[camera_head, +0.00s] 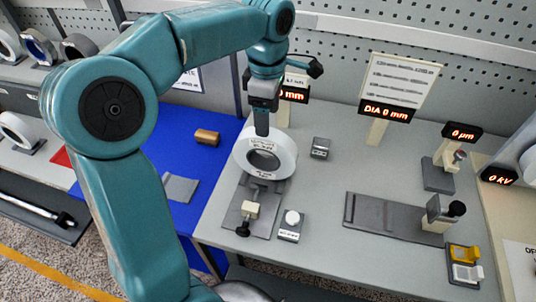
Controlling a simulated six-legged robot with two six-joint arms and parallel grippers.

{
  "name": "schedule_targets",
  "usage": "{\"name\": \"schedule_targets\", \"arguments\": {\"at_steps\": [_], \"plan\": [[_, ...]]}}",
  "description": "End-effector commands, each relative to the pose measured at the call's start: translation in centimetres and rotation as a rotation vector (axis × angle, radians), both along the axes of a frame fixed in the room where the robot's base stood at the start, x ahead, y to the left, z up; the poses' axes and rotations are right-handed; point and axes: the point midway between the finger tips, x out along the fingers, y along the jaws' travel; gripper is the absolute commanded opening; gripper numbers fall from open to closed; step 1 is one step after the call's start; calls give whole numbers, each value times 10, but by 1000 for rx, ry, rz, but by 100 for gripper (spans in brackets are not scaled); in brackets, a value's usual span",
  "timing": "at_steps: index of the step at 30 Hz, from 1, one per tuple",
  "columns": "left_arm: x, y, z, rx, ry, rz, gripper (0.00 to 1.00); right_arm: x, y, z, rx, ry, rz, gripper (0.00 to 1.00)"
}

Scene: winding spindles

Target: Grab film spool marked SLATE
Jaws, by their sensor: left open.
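A white ring-shaped film spool (284,163) stands upright on a grey fixture plate (233,213) on the grey bench. It has a small label on its upper face, too small to read, so I cannot tell if it says SLATE. My left gripper (262,130) reaches down from above and its fingers are at the top rim of this spool. It is open, and I cannot tell whether a finger touches the spool. Other spools (40,46) stand on the shelf at the upper left, and one more white spool (17,130) is below them. My right gripper is not in view.
A small grey block (320,148) is right of the spool, and a white button box (291,225) is in front. A display sign (387,110) stands behind. A grey slide fixture (385,216) lies to the right. A blue mat (209,178) with a brown roll (207,137) is left.

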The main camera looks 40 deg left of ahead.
Motion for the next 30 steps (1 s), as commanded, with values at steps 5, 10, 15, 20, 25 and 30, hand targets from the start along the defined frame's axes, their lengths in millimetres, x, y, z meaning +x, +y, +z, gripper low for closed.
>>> {"name": "schedule_targets", "arguments": {"at_steps": [5,10,15,20,25,30], "plan": [[0,0,-21,0,0,2,72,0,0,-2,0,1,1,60],[-2,-2,-37,-1,3,1,72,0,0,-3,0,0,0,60],[-5,-3,-64,1,3,1,72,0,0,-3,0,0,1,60],[-3,-3,-75,1,0,0,72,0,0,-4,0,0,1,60],[-3,-3,-75,0,-1,0,72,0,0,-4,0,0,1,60],[-3,-3,-74,0,-1,0,20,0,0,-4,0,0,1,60]]}}
